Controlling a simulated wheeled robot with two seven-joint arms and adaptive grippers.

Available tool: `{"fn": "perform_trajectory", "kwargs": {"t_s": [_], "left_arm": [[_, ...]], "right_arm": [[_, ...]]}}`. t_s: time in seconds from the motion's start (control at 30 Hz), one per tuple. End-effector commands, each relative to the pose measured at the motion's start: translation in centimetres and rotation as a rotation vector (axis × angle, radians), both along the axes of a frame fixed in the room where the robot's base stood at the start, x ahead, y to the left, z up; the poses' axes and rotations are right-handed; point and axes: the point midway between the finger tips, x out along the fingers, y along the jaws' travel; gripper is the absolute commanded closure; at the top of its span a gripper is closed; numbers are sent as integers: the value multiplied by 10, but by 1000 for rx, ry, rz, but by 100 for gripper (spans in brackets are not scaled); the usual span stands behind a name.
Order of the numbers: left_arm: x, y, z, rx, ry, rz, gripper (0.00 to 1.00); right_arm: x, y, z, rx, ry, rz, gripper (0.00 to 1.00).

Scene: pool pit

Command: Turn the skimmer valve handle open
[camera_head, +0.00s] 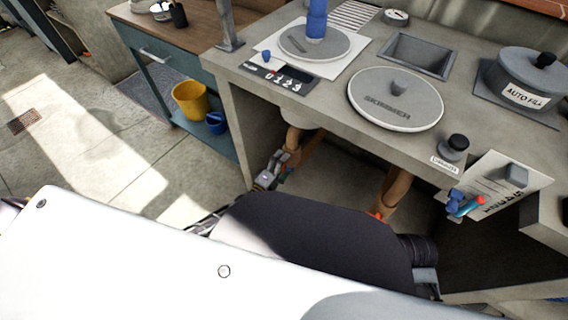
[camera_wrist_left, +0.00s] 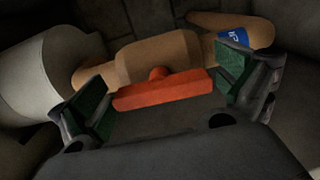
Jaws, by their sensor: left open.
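The orange-red valve handle (camera_wrist_left: 160,90) is a flat bar on a tan valve body (camera_wrist_left: 155,58) in the left wrist view. It lies nearly crosswise, its right end slightly higher. My left gripper (camera_wrist_left: 165,95) is open, its green-padded fingers on either side of the handle's ends. I cannot tell whether a pad touches it. In the head view my left gripper (camera_head: 275,168) is low under the counter, beside a tan pipe (camera_head: 293,138); the handle there is hidden or too small to make out. My right gripper is not in view.
A pale cylinder (camera_wrist_left: 55,60) stands left of the valve; a blue label (camera_wrist_left: 232,37) is at the right. The concrete counter (camera_head: 318,92) overhangs the pipes and carries a round SKIMMER lid (camera_head: 378,110). Another tan pipe (camera_head: 392,192) stands to the right. A yellow bucket (camera_head: 190,100) is at left.

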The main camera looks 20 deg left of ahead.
Motion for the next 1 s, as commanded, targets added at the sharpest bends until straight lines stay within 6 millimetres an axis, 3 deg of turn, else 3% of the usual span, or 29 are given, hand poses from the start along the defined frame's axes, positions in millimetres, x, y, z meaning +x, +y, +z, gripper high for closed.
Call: {"fn": "perform_trajectory", "kwargs": {"t_s": [0.37,1.0], "left_arm": [[-19,7,-1,0,1,0,0],[-81,30,-1,0,1,-1,0]], "right_arm": [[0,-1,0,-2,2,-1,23],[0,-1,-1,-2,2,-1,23]]}}
